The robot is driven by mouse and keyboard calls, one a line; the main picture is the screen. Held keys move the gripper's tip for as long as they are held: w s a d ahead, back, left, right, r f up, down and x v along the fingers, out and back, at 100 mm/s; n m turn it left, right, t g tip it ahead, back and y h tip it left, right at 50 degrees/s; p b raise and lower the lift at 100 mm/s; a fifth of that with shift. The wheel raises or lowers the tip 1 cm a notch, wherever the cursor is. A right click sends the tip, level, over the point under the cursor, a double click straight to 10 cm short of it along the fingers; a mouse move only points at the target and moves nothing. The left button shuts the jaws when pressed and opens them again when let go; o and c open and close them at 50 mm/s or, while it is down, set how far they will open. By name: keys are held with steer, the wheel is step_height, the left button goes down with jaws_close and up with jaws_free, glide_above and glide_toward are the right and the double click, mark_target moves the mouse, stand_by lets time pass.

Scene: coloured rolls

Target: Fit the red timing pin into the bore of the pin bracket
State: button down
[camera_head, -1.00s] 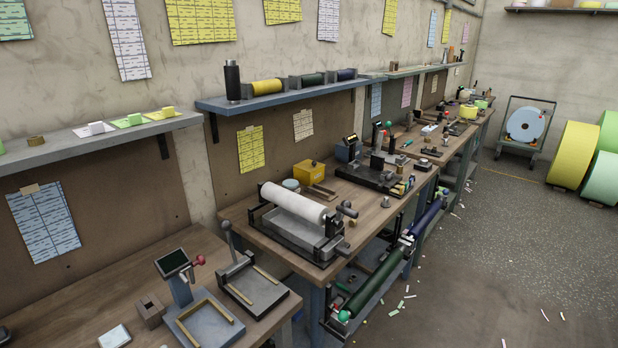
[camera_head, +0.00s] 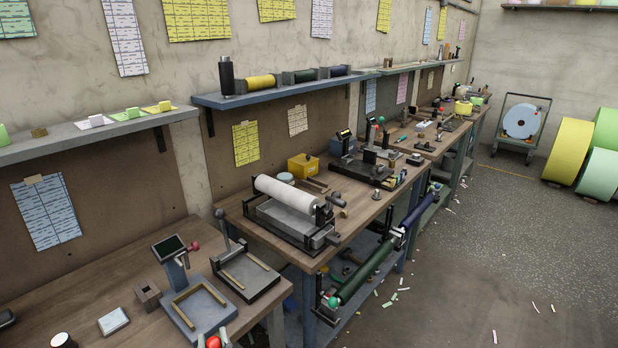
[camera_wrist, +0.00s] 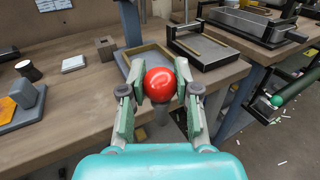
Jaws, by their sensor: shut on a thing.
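The red timing pin shows as a glossy red round head (camera_wrist: 160,84) in the wrist view. My gripper (camera_wrist: 160,72) is shut on it, with one green-grey finger on each side. In the head view only the red head (camera_head: 213,342) and the tips of my gripper (camera_head: 214,338) show at the bottom edge, in front of the near bench. I cannot clearly make out the pin bracket. A small brown block with a dark hole (camera_head: 147,294) stands on the near bench, but I cannot tell whether it is the bracket.
A grey tray with brass rails (camera_head: 198,308) and a dark lever plate (camera_head: 250,275) lie near my gripper. A white roll (camera_head: 290,193) sits in a frame on the middle bench. A green roller (camera_head: 365,272) hangs lower.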

steer(key=w+d+f+m+h, duration=0.2)
steer(key=d+f+h, duration=0.2)
steer(key=d, duration=0.8)
steer(key=w+d+f+m+h, duration=0.3)
steer(key=d+f+h, duration=0.1)
steer(key=d, duration=0.8)
steer(key=w+d+f+m+h, duration=0.2)
steer(key=d+f+h, duration=0.2)
steer(key=d, duration=0.9)
step_height(320, 180, down, 3)
steer(key=shift+w+r+m+t, duration=0.15)
steer(key=shift+w+m+t, duration=0.15)
steer(key=shift+m+t, duration=0.1)
